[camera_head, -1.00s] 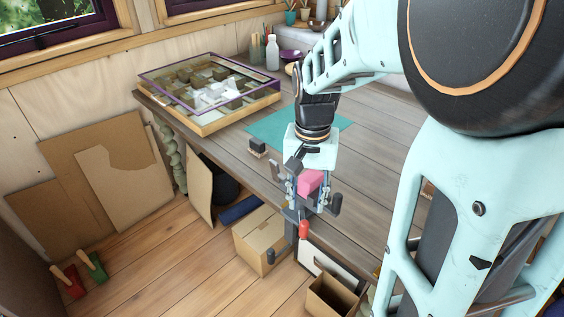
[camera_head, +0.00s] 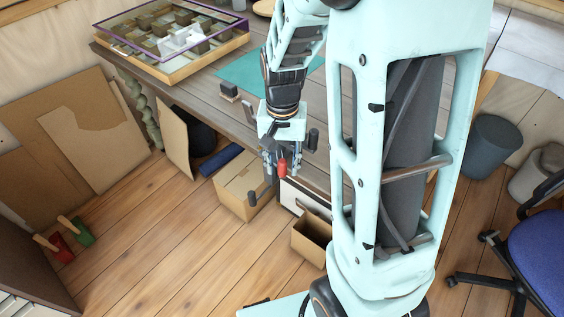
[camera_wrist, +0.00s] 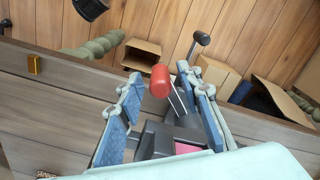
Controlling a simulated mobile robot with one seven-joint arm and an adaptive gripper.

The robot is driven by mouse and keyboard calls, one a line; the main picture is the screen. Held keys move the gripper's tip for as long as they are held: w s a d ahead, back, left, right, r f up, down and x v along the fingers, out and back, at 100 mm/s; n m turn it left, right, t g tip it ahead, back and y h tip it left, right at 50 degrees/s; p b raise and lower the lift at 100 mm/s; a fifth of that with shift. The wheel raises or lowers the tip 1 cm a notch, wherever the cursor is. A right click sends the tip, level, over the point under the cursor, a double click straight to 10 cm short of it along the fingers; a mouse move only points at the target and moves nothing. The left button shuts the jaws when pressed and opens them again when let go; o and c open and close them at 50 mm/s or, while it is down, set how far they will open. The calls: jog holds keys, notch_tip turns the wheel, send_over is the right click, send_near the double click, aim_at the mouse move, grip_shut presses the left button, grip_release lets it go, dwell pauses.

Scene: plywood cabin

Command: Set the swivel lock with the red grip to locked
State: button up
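The swivel lock's red grip (camera_head: 282,170) hangs at the front edge of the workbench. In the wrist view the red grip (camera_wrist: 160,82) stands between my two blue-padded fingers, on a thin metal rod. My gripper (camera_head: 281,160) points down over the edge and is open. In the wrist view my gripper (camera_wrist: 160,76) shows its fingers wide apart, with a gap on both sides of the grip. A dark clamp body (camera_wrist: 160,138) and a pink piece (camera_wrist: 187,148) lie below the grip. The lock's pivot is partly hidden.
Dark handles (camera_head: 314,138) (camera_wrist: 203,38) stand close by the clamp. A cardboard box (camera_head: 246,186) and an open box (camera_head: 311,240) are on the floor below. A teal mat (camera_head: 240,75) and a glass-topped case (camera_head: 172,40) lie on the bench. A blue chair (camera_head: 540,250) stands right.

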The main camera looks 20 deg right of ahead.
grip_shut()
jog(key=shift+d+n, duration=1.4)
jog(key=shift+n, duration=0.1)
jog(key=shift+o, duration=0.7)
grip_release()
jog(key=shift+r, duration=0.1)
notch_tip(320, 180, up, 12)
